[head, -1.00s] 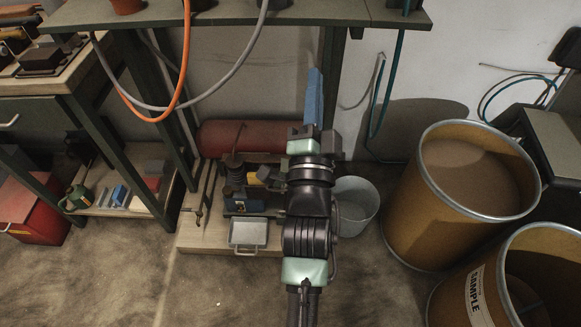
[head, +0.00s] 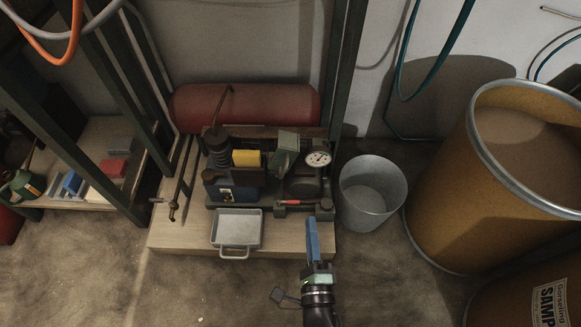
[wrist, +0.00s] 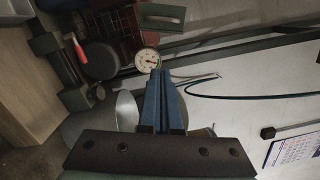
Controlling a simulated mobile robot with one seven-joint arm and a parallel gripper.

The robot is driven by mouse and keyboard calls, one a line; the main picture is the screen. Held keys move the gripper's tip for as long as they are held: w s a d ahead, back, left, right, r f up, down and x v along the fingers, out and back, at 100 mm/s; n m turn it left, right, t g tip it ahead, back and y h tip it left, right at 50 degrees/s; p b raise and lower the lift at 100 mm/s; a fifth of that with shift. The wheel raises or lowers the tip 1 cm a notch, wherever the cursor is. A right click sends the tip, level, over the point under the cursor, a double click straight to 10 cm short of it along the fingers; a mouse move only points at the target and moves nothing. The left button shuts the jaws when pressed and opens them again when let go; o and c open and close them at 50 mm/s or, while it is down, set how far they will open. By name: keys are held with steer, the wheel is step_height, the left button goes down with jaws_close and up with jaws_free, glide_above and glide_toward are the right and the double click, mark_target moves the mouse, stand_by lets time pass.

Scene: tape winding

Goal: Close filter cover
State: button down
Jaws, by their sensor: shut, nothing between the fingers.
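A grey-green plate, which looks like the filter cover (head: 287,143), stands tilted up on the compressor-like machine, between a yellow part and the dial gauge (head: 319,158). In the wrist view the plate (wrist: 162,17) shows a dark slot and sits at the top, beside a dark red grid (wrist: 115,22). My gripper (head: 311,224) has blue fingers that are shut and empty. It is in front of the machine's right end, below and right of the plate in the head view and apart from it. In the wrist view the fingers (wrist: 160,76) point toward the gauge.
A red tank (head: 245,104) lies behind the machine. A grey tray (head: 236,243) sits at the front of the wooden base (head: 180,239). A metal bucket (head: 372,193) and brown drums (head: 440,205) stand to the right. Dark green table legs (head: 350,75) rise close to the machine.

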steer(key=w, duration=0.1)
steer(key=b, duration=0.7)
glide_toward(283, 159)
steer(key=w+d+f, duration=0.2)
steer(key=w+d, duration=0.1)
steer(key=shift+w+a+r+b, duration=0.2)
steer(key=shift+a+b, duration=0.1)
steer(key=shift+a, duration=0.05)
steer(key=shift+w+a+r+b, duration=0.15)
steer(key=shift+w+a+b, duration=0.1)
steer(key=shift+a, duration=0.15)
steer(key=shift+r, duration=0.15)
steer(key=shift+a+r+n+p, duration=0.15)
steer(key=shift+n+p, duration=0.15)
steer(key=shift+p, duration=0.4)
